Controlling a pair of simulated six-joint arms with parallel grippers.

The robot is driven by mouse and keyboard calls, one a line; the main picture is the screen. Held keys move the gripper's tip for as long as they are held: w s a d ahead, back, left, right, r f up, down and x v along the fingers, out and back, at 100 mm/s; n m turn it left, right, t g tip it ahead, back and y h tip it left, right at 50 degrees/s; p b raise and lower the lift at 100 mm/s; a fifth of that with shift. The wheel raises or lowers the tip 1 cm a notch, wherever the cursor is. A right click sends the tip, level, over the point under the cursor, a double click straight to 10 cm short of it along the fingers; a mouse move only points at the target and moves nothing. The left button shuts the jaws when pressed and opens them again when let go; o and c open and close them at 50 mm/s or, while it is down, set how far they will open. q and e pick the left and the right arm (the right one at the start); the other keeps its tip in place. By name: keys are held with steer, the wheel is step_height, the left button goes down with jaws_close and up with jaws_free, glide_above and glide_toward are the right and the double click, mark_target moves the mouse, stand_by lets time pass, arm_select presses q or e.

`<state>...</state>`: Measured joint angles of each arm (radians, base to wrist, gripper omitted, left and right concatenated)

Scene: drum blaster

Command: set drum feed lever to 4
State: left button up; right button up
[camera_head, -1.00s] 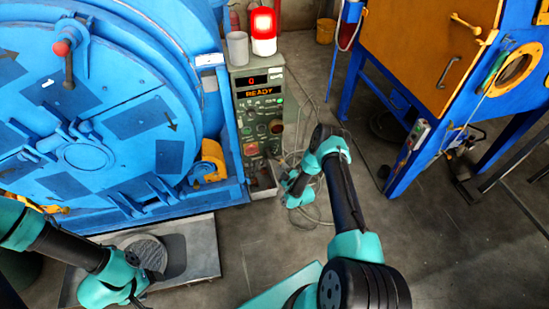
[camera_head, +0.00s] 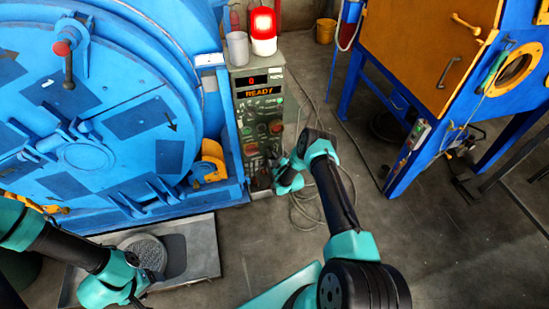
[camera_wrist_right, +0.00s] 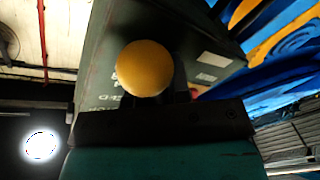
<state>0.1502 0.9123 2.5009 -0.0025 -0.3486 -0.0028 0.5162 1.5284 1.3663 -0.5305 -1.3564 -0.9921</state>
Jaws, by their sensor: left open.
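The grey-green control panel (camera_head: 258,105) stands right of the blue drum machine, its displays reading 0 and READY. My right gripper (camera_head: 272,180) is at the panel's lower front, and its wrist hides part of that area. In the right wrist view, a round yellow-orange knob (camera_wrist_right: 144,68), likely the lever's, sits just beyond the dark gripper body (camera_wrist_right: 165,122). The fingers cannot be made out, so I cannot tell if they touch or hold it. The lever's scale is not readable. My left gripper (camera_head: 130,298) is open and empty at the bottom left, above the grey platform, away from the panel.
The blue drum machine (camera_head: 90,110) with its round door fills the left. A red lamp (camera_head: 263,32) and a pale cup (camera_head: 237,48) stand on the panel. Cables (camera_head: 305,205) lie on the floor. An orange-and-blue cabinet (camera_head: 430,60) stands at right; the floor between is mostly open.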

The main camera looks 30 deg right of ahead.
jaws_close()
